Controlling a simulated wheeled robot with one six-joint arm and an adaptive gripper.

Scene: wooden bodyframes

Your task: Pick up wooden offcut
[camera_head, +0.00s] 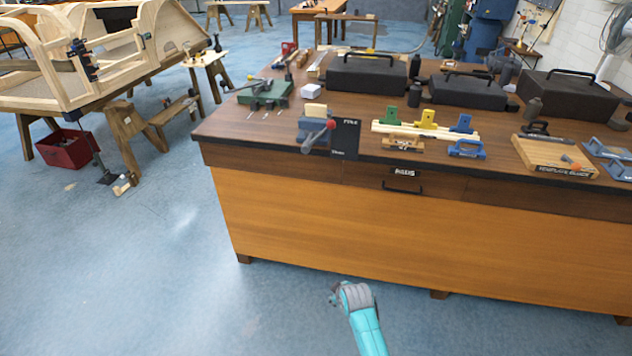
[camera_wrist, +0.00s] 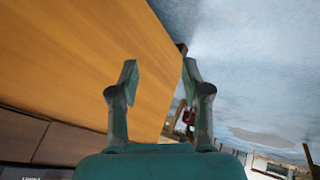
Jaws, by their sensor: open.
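A small pale wooden block (camera_head: 315,110) shows at the grey vise (camera_head: 315,133) on the front left of the workbench; it may be the wooden offcut. Another small wooden piece (camera_head: 124,184) lies on the floor at the left, by the sawhorse. I cannot tell which is the offcut. My gripper (camera_head: 337,297) is low in front of the bench, far from both pieces. In the wrist view my gripper (camera_wrist: 160,73) has its two fingers apart with nothing between them. Neither piece can be made out in that view.
The workbench (camera_head: 390,240) fills the right, its top holding black cases (camera_head: 367,75), coloured clamps (camera_head: 425,118) and a wooden board (camera_head: 553,157). A wooden frame on sawhorses (camera_head: 60,65) and a red crate (camera_head: 67,148) stand at the left. The blue floor (camera_head: 180,260) between is clear.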

